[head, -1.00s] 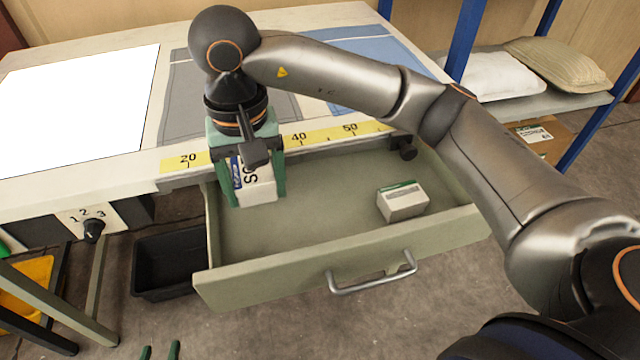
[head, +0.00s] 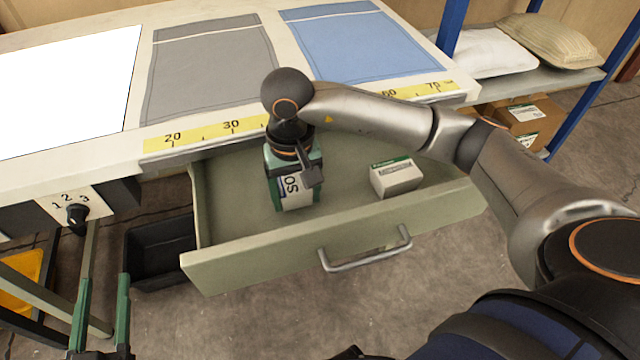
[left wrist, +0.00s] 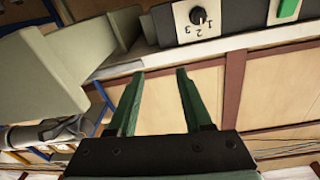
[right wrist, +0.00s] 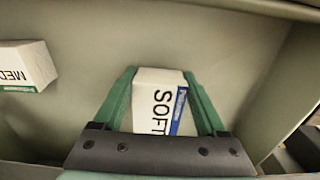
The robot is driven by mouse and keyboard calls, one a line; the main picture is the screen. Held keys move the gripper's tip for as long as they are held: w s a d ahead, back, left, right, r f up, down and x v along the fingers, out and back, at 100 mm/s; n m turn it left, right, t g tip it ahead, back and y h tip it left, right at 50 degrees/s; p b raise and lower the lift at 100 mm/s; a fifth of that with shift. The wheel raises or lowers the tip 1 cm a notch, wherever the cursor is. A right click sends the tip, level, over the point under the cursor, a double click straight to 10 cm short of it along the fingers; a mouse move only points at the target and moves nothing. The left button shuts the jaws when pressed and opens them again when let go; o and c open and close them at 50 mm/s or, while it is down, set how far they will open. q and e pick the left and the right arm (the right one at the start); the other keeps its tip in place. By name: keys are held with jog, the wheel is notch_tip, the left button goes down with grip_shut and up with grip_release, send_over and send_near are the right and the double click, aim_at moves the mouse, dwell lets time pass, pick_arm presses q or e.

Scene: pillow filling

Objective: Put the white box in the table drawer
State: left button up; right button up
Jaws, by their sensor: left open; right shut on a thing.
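The white box (head: 297,193), with a blue stripe and black "SO" lettering, is in my right gripper (head: 294,195), inside the open table drawer (head: 240,215). In the right wrist view the box (right wrist: 158,98), reading "SOFT", sits between the green fingers of the right gripper (right wrist: 163,100), with the drawer floor behind it. I cannot tell whether it touches the floor. A second white box (head: 396,178) with a green edge lies in the drawer to the right. My left gripper (head: 104,285) is open and empty, left of the drawer; it also shows in the left wrist view (left wrist: 160,85).
The drawer's front handle (head: 366,250) faces me. A black bin (head: 160,250) stands on the floor left of the drawer. The tabletop above holds a grey cloth (head: 210,70) and a blue cloth (head: 355,45). A dial panel (head: 75,207) is at the left.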

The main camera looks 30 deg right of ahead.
aim_at(321, 198)
jog(key=shift+w+d, duration=0.1)
jog(key=shift+d, duration=0.7)
jog(key=d, duration=0.4)
jog(key=shift+w, duration=0.15)
jog(key=shift+a+f+b, duration=0.15)
jog(key=shift+f+b, duration=0.15)
jog(key=shift+f, duration=0.2)
pick_arm(q)
notch_tip(321, 198, up, 4)
jog(key=shift+s+d+f+m+t+h, duration=0.1)
jog(key=shift+s+f+m+t+h, duration=0.1)
jog(key=shift+m+t+h, duration=0.3)
pick_arm(e)
jog(key=shift+f, duration=0.1)
pick_arm(q)
jog(key=shift+r, duration=0.15)
pick_arm(e)
jog(key=shift+f, duration=0.1)
jog(key=o, duration=1.3)
pick_arm(q)
jog(key=shift+s+r+t, duration=0.1)
jog(key=shift+r+t, duration=0.3)
jog(key=shift+r, duration=0.1)
pick_arm(e)
jog(key=shift+o, duration=0.2)
